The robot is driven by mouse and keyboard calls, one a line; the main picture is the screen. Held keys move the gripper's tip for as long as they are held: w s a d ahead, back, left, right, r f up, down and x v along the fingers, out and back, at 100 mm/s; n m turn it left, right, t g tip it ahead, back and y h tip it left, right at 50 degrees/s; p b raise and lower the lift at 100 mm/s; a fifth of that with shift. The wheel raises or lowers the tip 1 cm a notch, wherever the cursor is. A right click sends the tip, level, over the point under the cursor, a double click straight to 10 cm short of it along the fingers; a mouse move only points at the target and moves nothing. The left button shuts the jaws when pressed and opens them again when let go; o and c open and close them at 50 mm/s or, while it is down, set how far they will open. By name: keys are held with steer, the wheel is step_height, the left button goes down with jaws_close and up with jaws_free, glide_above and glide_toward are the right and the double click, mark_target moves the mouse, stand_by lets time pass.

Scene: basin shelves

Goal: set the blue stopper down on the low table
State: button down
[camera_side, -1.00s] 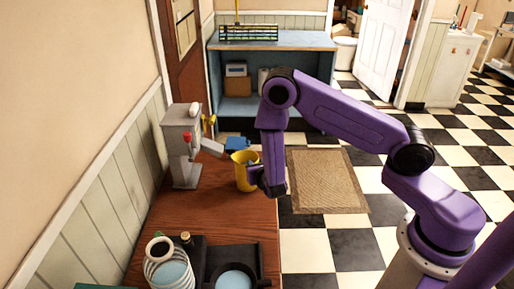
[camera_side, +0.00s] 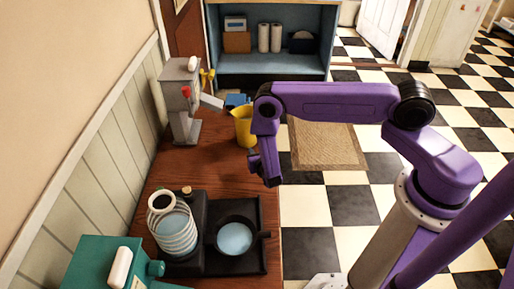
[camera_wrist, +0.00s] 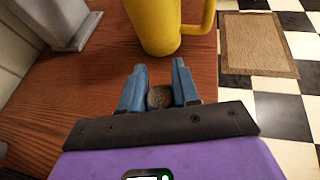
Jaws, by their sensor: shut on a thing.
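My gripper (camera_wrist: 158,66) is shut on a small brown, speckled, cork-like round piece (camera_wrist: 158,97); it sits between the two blue fingers in the wrist view. I see no blue on this piece, and most of it is hidden. In the side view my gripper (camera_side: 269,174) is at the right edge of the brown wooden table (camera_side: 215,165), nearer the camera than the yellow mug. I cannot tell its height above the tabletop or whether the held piece touches anything. No separate blue stopper can be made out.
The yellow mug (camera_side: 243,126) stands just beyond my gripper. A grey machine (camera_side: 182,110) is by the wall, with a blue object (camera_side: 236,100) behind the mug. A black appliance (camera_side: 236,262) and a teal box (camera_side: 95,265) are nearer the camera. Bare wood lies between.

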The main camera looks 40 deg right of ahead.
steer(key=shift+f, duration=2.45)
steer(key=shift+f, duration=0.65)
steer(key=c, duration=0.8)
jaws_free()
steer(key=shift+o, duration=0.2)
